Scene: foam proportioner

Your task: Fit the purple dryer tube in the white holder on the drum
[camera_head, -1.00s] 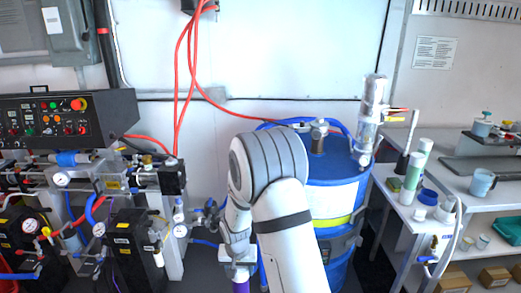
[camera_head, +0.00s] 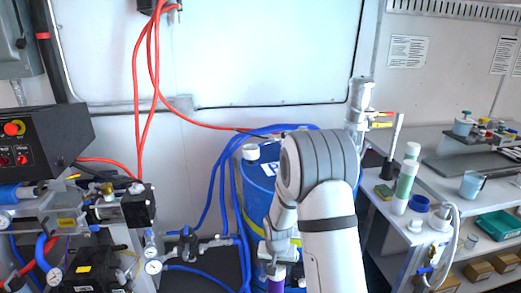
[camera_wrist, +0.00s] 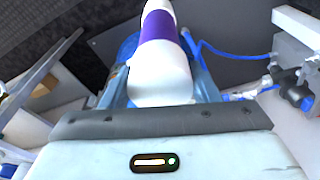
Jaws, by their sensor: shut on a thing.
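The dryer tube, white with a purple band (camera_wrist: 158,27), is in my gripper (camera_wrist: 158,85) in the wrist view, its white near end between the fingers. In the head view my gripper (camera_head: 277,262) is low, in front of the blue drum (camera_head: 258,172), with a bit of purple (camera_head: 277,284) below it. My arm covers much of the drum. A clear and silver upright cylinder (camera_head: 358,108) shows above the drum's right side. I cannot clearly make out the white holder; my arm may hide it.
Blue hoses (camera_head: 222,200) hang left of the drum, near a valve manifold (camera_head: 190,247). A pump console (camera_head: 40,130) stands at left. A bench (camera_head: 440,195) at right carries green and white bottles (camera_head: 405,183). Red hoses (camera_head: 140,90) hang on the back wall.

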